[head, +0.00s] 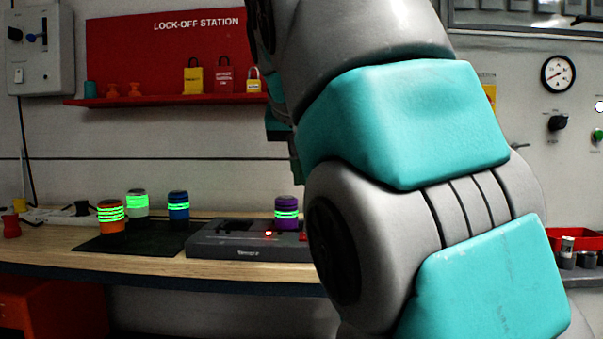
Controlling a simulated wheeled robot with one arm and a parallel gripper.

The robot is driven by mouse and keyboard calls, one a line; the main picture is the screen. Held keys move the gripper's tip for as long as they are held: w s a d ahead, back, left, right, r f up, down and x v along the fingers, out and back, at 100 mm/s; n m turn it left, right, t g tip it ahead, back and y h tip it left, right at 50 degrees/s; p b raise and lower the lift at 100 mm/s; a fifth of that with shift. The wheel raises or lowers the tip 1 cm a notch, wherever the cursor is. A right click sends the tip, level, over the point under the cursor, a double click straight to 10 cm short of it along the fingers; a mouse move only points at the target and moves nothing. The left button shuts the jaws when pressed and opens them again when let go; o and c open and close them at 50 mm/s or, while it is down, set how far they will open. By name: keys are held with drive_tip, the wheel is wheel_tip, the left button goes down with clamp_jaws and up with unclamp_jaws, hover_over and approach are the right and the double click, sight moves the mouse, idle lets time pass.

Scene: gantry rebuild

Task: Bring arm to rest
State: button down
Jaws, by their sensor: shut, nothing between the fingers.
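My arm, grey with teal covers, fills the middle and right of the head view, with its links large and close to the camera. Small teal and dark parts of it show at its left edge, above the bench. My gripper is not in view; it is out of frame or hidden behind the arm.
A wooden bench (60,248) holds a dark mat (150,246) with orange, white and blue canisters, and a grey device (235,243) with a purple canister (287,212). A red lock-off board (140,55) hangs behind. A red tray (580,241) shows at right.

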idle(0.4)
drive_tip(key=s+d+f+g, duration=0.2)
drive_tip(key=d+f, duration=0.2)
drive_tip(key=f, duration=0.3)
drive_tip(key=s+d+f+g+h, duration=0.1)
drive_tip(key=s+d+f, duration=0.2)
drive_tip(key=d+f, duration=0.3)
drive_tip(key=s+d+f+g, duration=0.2)
drive_tip(key=d+f, duration=0.1)
drive_tip(key=f, duration=0.6)
drive_tip(key=s+d+f+g, duration=0.1)
drive_tip(key=s+f+g, duration=0.1)
drive_tip(key=s+f, duration=0.9)
drive_tip(key=s+d+f+g+y, duration=0.1)
drive_tip(key=s+d+f+g, duration=0.1)
drive_tip(key=s+f, duration=1)
drive_tip(key=shift+s+d+f+g, duration=0.25)
drive_tip(key=shift+f+g, duration=0.1)
drive_tip(key=shift+g, duration=0.25)
